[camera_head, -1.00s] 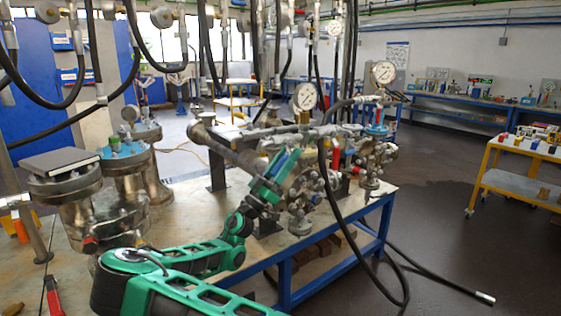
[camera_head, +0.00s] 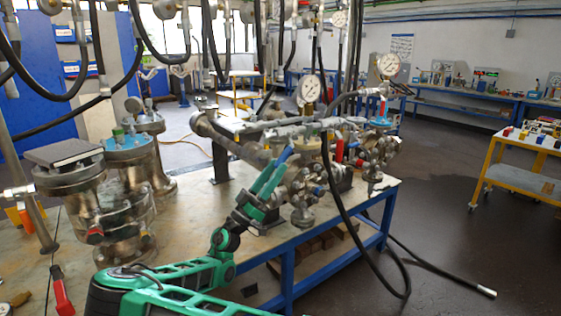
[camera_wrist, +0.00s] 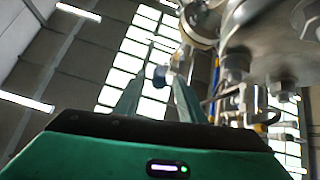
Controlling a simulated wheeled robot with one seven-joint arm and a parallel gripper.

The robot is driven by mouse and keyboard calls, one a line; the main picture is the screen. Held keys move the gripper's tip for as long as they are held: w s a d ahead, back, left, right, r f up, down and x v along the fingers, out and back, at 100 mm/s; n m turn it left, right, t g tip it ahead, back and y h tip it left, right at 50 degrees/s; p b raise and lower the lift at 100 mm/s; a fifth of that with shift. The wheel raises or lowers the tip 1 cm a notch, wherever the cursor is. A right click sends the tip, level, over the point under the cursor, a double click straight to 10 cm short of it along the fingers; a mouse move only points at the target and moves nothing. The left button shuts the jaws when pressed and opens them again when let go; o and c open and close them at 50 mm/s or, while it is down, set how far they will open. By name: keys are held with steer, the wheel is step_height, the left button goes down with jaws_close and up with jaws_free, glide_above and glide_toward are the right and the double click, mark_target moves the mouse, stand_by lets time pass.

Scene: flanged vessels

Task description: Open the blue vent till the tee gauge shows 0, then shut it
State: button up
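My gripper (camera_head: 282,160) is at the end of the green arm, beside the pipework on the bench. In the wrist view my gripper (camera_wrist: 158,95) has its two fingers apart. A small dark bluish round part (camera_wrist: 158,74) appears between or beyond the tips; contact cannot be told. A small blue handle (camera_head: 318,191) sits low on the fittings, right of my gripper; whether it is the vent is unclear. White dial gauges stand above the pipework, one in the middle (camera_head: 310,88) and one at right (camera_head: 388,65). Their needles are too small to read, and I cannot tell which is the tee gauge.
Flanged vessels (camera_head: 85,195) stand on the bench at left. A red handle (camera_head: 339,150) is on the pipework. A black hose (camera_head: 336,200) hangs in front of the bench and reaches the floor. A yellow trolley (camera_head: 520,175) stands at right, with open floor between.

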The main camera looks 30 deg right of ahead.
steer(key=shift+v, duration=1.25)
